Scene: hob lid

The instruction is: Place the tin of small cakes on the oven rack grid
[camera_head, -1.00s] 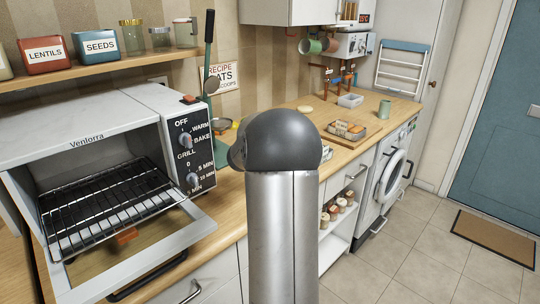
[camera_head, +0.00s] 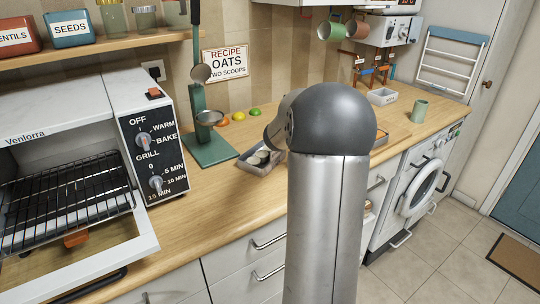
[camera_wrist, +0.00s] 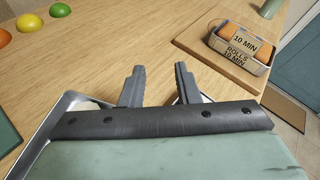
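The oven's black wire rack (camera_head: 62,190) is pulled forward over the lowered glass door at the left of the head view. A grey metal tin (camera_head: 262,162) stands on the counter just left of my arm, with dim round shapes inside that I cannot identify as small cakes. In the wrist view, a pale metal rim (camera_wrist: 68,100) shows behind and below my gripper (camera_wrist: 160,68), its contents hidden. My gripper's fingers are apart, with only bare counter visible between the tips. My arm hides the gripper in the head view.
A tin labelled rolls (camera_wrist: 241,45) sits on a wooden board (camera_wrist: 205,35) in the wrist view. A green stand with a ladle (camera_head: 206,140) is beside the oven (camera_head: 130,90). Fruit (camera_head: 238,116) lies behind the grey tin. A green cup (camera_head: 419,110) is farther right.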

